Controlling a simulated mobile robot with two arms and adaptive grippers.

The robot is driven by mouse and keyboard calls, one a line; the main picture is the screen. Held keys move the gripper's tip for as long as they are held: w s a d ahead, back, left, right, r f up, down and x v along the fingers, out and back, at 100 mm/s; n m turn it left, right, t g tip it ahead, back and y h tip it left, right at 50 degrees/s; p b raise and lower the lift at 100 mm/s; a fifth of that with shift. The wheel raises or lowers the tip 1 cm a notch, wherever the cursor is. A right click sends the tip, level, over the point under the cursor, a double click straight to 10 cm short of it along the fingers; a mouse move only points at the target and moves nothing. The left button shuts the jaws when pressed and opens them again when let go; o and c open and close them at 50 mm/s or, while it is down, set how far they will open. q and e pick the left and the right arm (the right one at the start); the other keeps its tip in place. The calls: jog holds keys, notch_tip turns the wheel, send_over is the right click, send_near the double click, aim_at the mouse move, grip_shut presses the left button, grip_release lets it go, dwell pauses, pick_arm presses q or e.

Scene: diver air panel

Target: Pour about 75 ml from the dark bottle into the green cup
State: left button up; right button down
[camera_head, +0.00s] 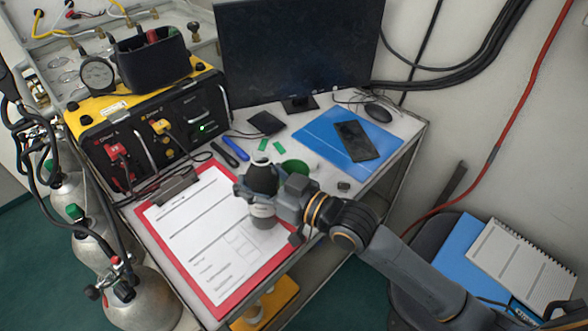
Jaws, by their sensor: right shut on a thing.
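The dark bottle (262,178) stands about upright over the right part of the red clipboard, with a pale band on its lower part. My right gripper (258,193) is shut on it, its arm coming in from the lower right. I cannot tell whether the bottle's base touches the clipboard. The green cup (294,166) is just behind my right gripper, to the right of the bottle; only its upper part shows and its inside is not clear. My left gripper is not in view.
A red clipboard (166,250) with a form covers the front of the desk. A blue folder (316,131) with a dark phone (356,140) lies right. The monitor (295,50) and the yellow-black air panel (88,132) stand behind. Small pens and green pieces lie near the cup.

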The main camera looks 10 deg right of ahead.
jog(key=m, duration=0.2)
jog(key=shift+w+d+r+m+b, duration=0.15)
jog(key=shift+w+d+m+b, duration=0.1)
jog(key=shift+m+b, duration=0.15)
notch_tip(320, 180, down, 3)
jog(key=m+b, duration=0.1)
jog(key=m, duration=0.2)
jog(key=m+b, duration=0.1)
jog(key=m, duration=0.3)
jog(key=shift+w+d+m+y+b, duration=0.1)
jog(key=shift+d+m+y+b, duration=0.05)
jog(key=shift+m+y+b, duration=0.15)
jog(key=shift+f+m, duration=0.5)
jog(key=shift+m, duration=0.1)
jog(key=shift+f+m, duration=0.3)
jog(key=shift+m, duration=0.5)
